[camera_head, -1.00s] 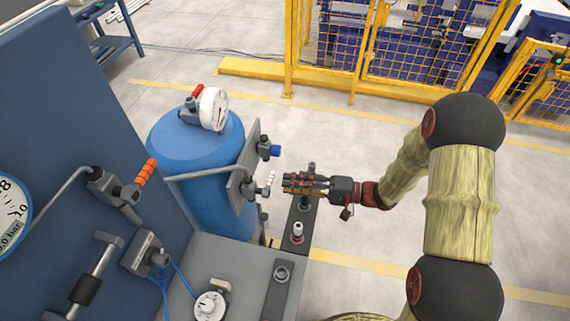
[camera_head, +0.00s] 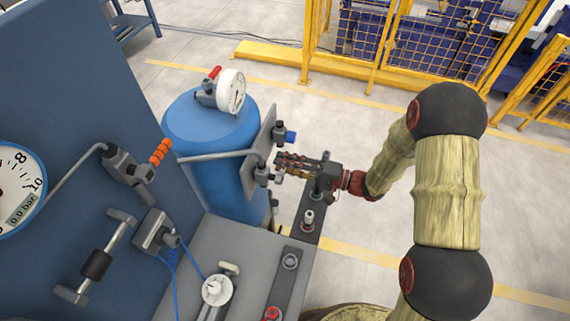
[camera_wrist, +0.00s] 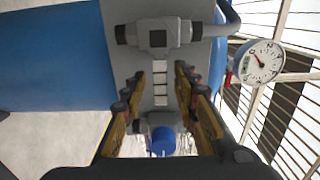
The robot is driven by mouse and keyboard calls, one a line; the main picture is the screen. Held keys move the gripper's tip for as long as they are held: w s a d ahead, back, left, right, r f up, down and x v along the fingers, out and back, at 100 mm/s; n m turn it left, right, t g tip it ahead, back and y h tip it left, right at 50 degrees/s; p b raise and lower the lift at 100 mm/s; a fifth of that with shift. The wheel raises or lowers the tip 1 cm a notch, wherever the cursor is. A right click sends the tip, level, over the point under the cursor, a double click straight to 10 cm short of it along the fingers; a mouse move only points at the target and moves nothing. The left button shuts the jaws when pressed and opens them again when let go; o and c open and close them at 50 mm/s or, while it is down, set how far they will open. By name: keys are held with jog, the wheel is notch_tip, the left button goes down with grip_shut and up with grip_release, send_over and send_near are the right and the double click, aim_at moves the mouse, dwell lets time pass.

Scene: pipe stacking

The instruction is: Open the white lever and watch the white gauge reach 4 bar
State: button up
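The white lever (camera_wrist: 160,84) extends from a grey valve (camera_wrist: 158,38) on a grey plate beside the blue tank. In the wrist view it lies between the two fingers of my gripper (camera_wrist: 159,82), with visible gaps on both sides. The gripper is open around it, not closed on it. In the head view my gripper (camera_head: 282,166) is at the tank's plate, and its fingers mostly hide the lever. The white gauge (camera_head: 232,91) sits on top of the tank; it also shows in the wrist view (camera_wrist: 258,62). Its reading is too small to tell.
A blue-handled valve (camera_head: 285,136) is just above my gripper on the plate. An orange lever (camera_head: 161,151) and a larger gauge (camera_head: 14,190) showing 0.0 bar are on the blue panel at left. A grey bench (camera_head: 232,253) with a white knob stands below.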

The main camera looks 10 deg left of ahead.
jog(key=shift+c, duration=0.4)
grip_shut()
dwell(0.5)
